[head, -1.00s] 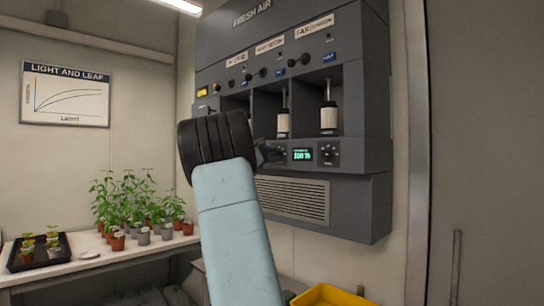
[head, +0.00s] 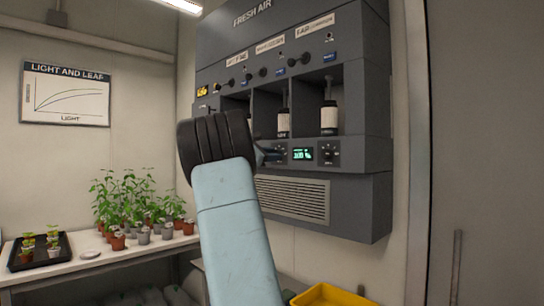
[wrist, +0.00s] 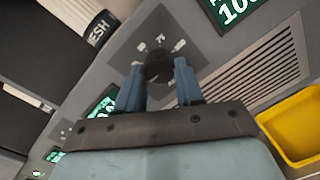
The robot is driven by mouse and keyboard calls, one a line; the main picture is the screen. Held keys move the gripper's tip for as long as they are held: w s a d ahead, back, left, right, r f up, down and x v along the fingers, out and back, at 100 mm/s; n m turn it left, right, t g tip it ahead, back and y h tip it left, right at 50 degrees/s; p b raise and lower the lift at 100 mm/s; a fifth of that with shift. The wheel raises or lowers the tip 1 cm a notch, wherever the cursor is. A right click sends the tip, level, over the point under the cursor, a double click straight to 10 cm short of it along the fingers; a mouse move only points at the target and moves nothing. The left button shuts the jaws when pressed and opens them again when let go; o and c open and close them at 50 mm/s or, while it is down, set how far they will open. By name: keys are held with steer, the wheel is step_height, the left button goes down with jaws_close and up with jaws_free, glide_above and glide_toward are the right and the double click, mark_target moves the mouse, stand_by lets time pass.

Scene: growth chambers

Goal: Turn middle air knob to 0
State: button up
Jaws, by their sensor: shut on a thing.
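The middle air knob (wrist: 158,66) is a dark round knob on a grey panel with pale marks around it, in the upper middle of the wrist view. My gripper (wrist: 160,75) has its two blue fingers on either side of the knob and is shut on it. The pointer setting is too blurred to read. A green display (wrist: 234,10) to the upper right of the knob shows digits starting with 100; another display (wrist: 102,104) is partly hidden behind my gripper.
The grey fresh air unit (head: 350,205) hangs on the wall, with bottles (head: 329,119) in open bays. Another knob (head: 329,153) sits right of the lit display (head: 302,154). A yellow bin (head: 328,294) stands below; potted plants (head: 140,205) are at left.

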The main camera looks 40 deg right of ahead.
steer(key=shift+w+a+f, duration=0.1)
steer(key=shift+f, duration=0.2)
steer(key=o, duration=0.8)
steer(key=shift+w, duration=0.1)
steer(key=shift+o, duration=1.2)
steer(key=shift+r, duration=0.15)
steer(key=a, duration=1.3)
steer(key=shift+a, duration=0.35)
steer(key=shift+s, duration=0.2)
